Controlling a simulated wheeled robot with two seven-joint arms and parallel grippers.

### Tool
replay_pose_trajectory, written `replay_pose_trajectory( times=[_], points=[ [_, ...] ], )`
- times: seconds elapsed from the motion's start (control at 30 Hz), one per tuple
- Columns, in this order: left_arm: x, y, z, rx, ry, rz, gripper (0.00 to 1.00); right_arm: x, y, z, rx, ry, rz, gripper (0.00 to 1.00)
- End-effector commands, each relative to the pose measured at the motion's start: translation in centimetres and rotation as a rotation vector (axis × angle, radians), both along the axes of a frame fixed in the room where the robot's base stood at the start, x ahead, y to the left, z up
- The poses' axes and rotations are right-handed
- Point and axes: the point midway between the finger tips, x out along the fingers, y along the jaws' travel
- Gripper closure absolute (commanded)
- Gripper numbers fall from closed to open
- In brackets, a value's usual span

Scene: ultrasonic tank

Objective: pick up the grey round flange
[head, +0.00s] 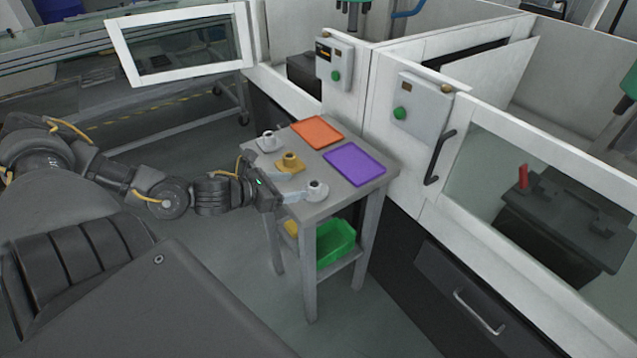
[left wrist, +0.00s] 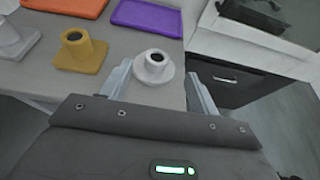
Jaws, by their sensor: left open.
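The grey round flange (head: 315,190) stands upright at the near corner of the small grey table, with a round base and a short hollow neck. My left gripper (head: 288,186) is at the table's left edge, its open jaws pointing at this flange. In the left wrist view, the flange (left wrist: 154,68) shows between the two pale fingers (left wrist: 157,80), near their tips, with gaps at both sides. I cannot tell how far it lies between them. My right gripper is not in view.
A yellow square-based flange (head: 290,163) and a light grey one (head: 268,142) stand farther along the table (head: 335,200). Orange (head: 317,131) and purple (head: 355,166) trays lie behind. A green bin (head: 336,243) sits on the lower shelf. White cabinets (head: 385,95) border the right.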

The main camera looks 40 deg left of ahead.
Motion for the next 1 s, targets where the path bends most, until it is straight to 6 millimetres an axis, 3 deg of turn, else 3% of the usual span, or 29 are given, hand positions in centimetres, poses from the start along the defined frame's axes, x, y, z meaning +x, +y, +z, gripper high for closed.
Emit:
replay_pose_trajectory(
  times=[0.17, 0.43, 0.73, 1.0],
  points=[
    [1.3, 0.0, -0.7, -0.004, -0.006, 0.013, 0.39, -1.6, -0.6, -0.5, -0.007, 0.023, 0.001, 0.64],
    [4.0, -0.9, -1.7, -0.003, -0.003, 0.011, 0.39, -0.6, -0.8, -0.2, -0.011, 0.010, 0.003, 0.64],
    [4.8, -1.4, -2.2, -0.002, 0.001, 0.005, 0.39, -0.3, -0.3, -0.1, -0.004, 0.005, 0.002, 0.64],
    [7.4, -2.3, -3.2, -0.005, 0.000, 0.006, 0.39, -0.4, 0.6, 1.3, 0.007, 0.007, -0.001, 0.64]
  ],
)
